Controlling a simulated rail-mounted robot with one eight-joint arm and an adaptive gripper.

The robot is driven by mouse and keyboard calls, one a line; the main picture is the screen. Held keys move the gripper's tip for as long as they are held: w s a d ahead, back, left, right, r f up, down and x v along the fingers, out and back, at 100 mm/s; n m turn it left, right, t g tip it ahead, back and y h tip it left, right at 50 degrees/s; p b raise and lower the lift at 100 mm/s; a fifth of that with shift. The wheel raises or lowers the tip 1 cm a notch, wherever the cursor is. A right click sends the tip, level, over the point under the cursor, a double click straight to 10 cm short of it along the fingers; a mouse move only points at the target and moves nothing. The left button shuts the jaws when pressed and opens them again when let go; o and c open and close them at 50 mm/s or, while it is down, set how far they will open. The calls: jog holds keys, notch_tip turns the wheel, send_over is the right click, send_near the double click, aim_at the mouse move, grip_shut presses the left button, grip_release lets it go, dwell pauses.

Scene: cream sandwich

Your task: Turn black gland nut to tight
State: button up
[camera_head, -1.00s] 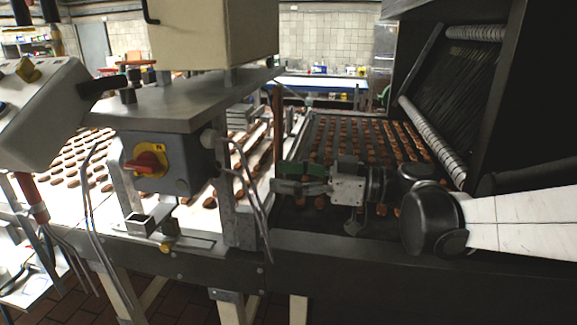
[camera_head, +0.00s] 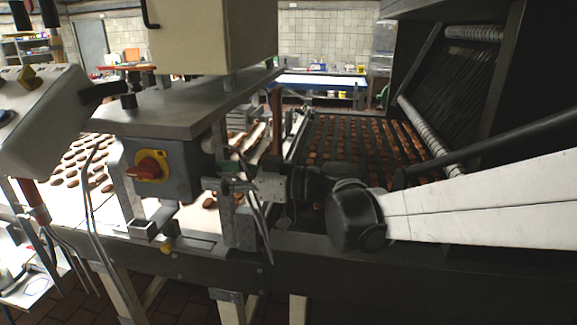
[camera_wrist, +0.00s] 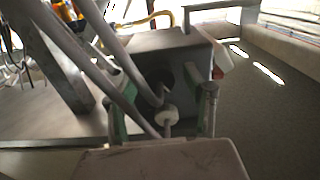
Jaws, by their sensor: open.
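The grey switch box (camera_head: 187,170) with a red knob on a yellow plate (camera_head: 150,167) hangs under a steel shelf in the head view. My gripper (camera_head: 229,171) is at its right side, partly hidden by cables. In the wrist view my gripper (camera_wrist: 160,105) is open, its fingers on either side of the box face. Between them, a dark round shape (camera_wrist: 157,80), probably the black gland nut, sits on the box (camera_wrist: 195,60), partly covered by a cable. A pale fitting (camera_wrist: 167,117) with a cable is nearer. I cannot tell whether the fingers touch anything.
Grey cables (camera_wrist: 112,75) cross in front of my fingers. A steel shelf (camera_head: 180,108) lies above the box, and an upright post (camera_head: 238,222) stands just below my gripper. A conveyor with biscuits (camera_head: 350,140) runs behind my arm.

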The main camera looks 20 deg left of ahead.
jog(key=c, duration=1.1)
jog(key=shift+m, duration=0.3)
